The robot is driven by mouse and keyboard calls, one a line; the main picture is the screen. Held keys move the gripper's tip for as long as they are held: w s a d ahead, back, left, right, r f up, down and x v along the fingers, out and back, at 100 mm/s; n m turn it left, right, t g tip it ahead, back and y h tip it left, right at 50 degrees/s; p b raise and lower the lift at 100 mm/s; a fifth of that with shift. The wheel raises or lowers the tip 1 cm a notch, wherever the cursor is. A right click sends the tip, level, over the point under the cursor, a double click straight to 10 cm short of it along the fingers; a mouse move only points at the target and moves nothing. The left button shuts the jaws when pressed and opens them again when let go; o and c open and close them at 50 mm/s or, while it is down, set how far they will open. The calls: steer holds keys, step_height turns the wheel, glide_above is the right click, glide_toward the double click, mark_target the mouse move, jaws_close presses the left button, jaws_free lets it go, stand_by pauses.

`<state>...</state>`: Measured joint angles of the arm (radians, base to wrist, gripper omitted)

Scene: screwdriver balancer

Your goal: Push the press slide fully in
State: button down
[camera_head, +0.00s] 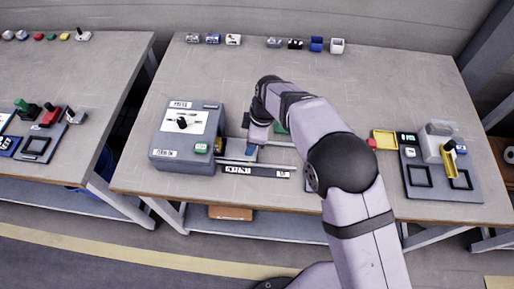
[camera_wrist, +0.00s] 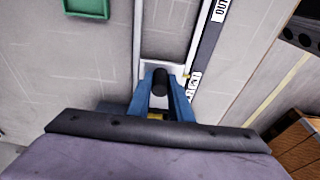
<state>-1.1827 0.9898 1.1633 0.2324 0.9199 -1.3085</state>
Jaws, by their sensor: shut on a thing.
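The press slide (camera_head: 237,157) is a pale plate at the box's right side, on rails that run to the right. My gripper (camera_head: 251,152) is low at the slide. In the wrist view my gripper's blue fingers (camera_wrist: 160,105) are shut around an upright black handle (camera_wrist: 160,82) on the pale plate. My arm partly hides the slide and rails, and the plate's exact depth in the box is unclear.
A dark labelled strip (camera_head: 256,172) lies along the rails' front side. A green tray (camera_wrist: 87,8) lies beside the rails. Several small parts line the table's back edge.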

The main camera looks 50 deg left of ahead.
mark_target(232, 150)
steer(key=shift+s+a+f, duration=0.2)
steer(key=shift+s+a, duration=0.65)
steer(key=shift+s, duration=0.2)
steer(key=shift+s+a+f, duration=0.2)
steer(key=shift+s+a, duration=0.65)
steer(key=shift+s, duration=0.15)
steer(key=c, duration=1.5)
jaws_free()
steer(key=shift+r, duration=0.15)
steer(key=r+p, duration=0.1)
steer(key=r, duration=0.1)
steer(key=r+p, duration=0.1)
steer(key=r, duration=0.1)
steer(key=r+p, duration=0.2)
steer(key=r, duration=0.1)
steer(key=shift+w+a+r, duration=0.1)
steer(key=shift+a, duration=0.15)
